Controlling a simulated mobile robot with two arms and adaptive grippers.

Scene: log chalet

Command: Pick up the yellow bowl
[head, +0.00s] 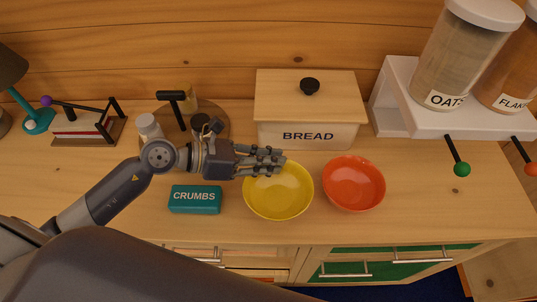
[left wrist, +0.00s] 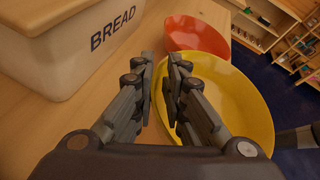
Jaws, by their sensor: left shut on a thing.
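The yellow bowl (head: 279,196) is in the middle of the head view, in front of the bread box and left of the orange-red bowl. It also shows in the left wrist view (left wrist: 238,95). My left gripper (head: 277,162) reaches in from the left at the bowl's back rim. In the left wrist view its fingers (left wrist: 161,72) close on the near rim, one on each side of the wall. The pinched bit of rim is hidden by the fingers. I cannot tell whether the bowl touches the counter. My right gripper is not in view.
The orange-red bowl (head: 354,184) stands close to the right. The bread box (head: 309,134) is just behind. A teal CRUMBS box (head: 195,199) lies to the left, under my arm. A white shelf with jars (head: 464,60) is at the right.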

